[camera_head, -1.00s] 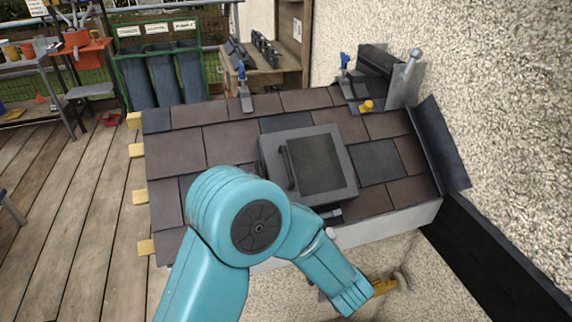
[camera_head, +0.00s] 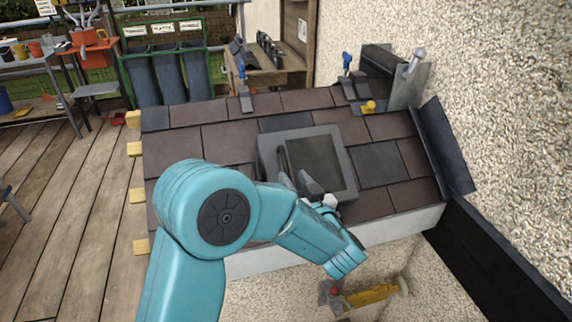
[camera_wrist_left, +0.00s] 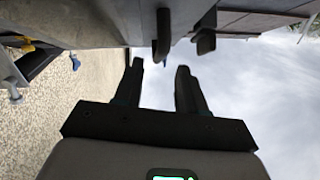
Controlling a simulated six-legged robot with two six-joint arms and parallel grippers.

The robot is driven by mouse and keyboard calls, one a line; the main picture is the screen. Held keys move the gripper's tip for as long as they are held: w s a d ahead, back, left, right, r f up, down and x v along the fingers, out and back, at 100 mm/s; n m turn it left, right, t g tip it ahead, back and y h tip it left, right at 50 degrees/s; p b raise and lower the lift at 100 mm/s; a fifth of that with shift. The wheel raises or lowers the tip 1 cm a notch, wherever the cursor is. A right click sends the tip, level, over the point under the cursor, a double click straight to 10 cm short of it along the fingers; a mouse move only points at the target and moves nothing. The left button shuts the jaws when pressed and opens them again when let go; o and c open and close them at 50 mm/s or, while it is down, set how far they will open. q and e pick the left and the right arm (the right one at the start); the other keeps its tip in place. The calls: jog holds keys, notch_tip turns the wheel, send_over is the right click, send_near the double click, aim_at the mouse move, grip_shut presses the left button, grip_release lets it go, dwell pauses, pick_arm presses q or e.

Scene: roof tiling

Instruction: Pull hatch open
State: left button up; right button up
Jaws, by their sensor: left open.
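The hatch (camera_head: 322,162) is a grey square frame with a dark panel, set in the tiled roof, and it looks shut. Its dark bar handle (camera_head: 283,163) runs along its left side. My left gripper (camera_head: 301,180) is over the lower part of the hatch, close to the handle's right side. In the left wrist view the gripper (camera_wrist_left: 159,66) is open with nothing between its fingers. A dark handle-like part (camera_wrist_left: 163,37) stands just beyond the fingertips there. My right gripper is not in view.
Brown and black tiles (camera_head: 230,142) surround the hatch. A rough wall (camera_head: 500,120) rises on the right. A yellow tool (camera_head: 372,295) is below the eave.

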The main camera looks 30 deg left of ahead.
aim_at(288, 169)
pick_arm(q)
jog(key=x, duration=0.6)
jog(key=shift+w+a, duration=0.1)
grip_shut()
